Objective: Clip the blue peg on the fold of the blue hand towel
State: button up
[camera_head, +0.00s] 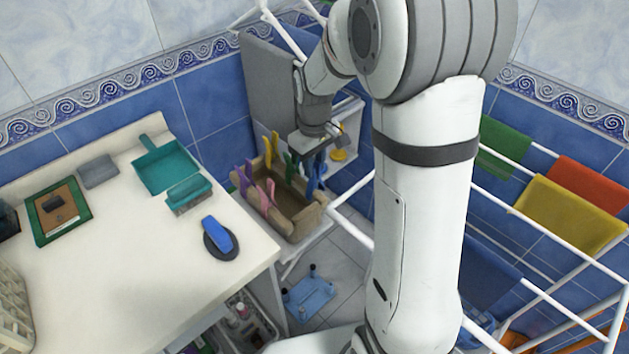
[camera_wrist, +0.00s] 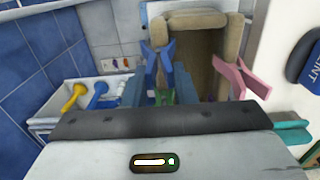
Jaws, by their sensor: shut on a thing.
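My gripper (camera_head: 312,148) is over the right end of the peg basket (camera_head: 301,222). It is shut on a blue peg (camera_head: 311,176), which also shows in the wrist view (camera_wrist: 158,62) between my fingers. The peg's lower part is hard to make out, and I cannot tell whether it still touches the basket rim. Yellow, purple, pink (camera_wrist: 240,75) and green pegs stand along the basket's rim. The blue hand towel (camera_head: 487,278) hangs low on the drying rack at the right, partly hidden behind my arm.
The white drying rack (camera_head: 560,265) at the right also carries green, yellow (camera_head: 570,215) and red towels. A grey towel (camera_head: 275,90) hangs behind the basket. A white worktop (camera_head: 130,270) at the left holds a teal dustpan (camera_head: 166,168) and brushes.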

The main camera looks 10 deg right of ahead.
notch_tip(320, 180, up, 8)
jog(key=p, duration=0.5)
jog(key=shift+f, duration=0.15)
dwell(0.4)
dwell(2.7)
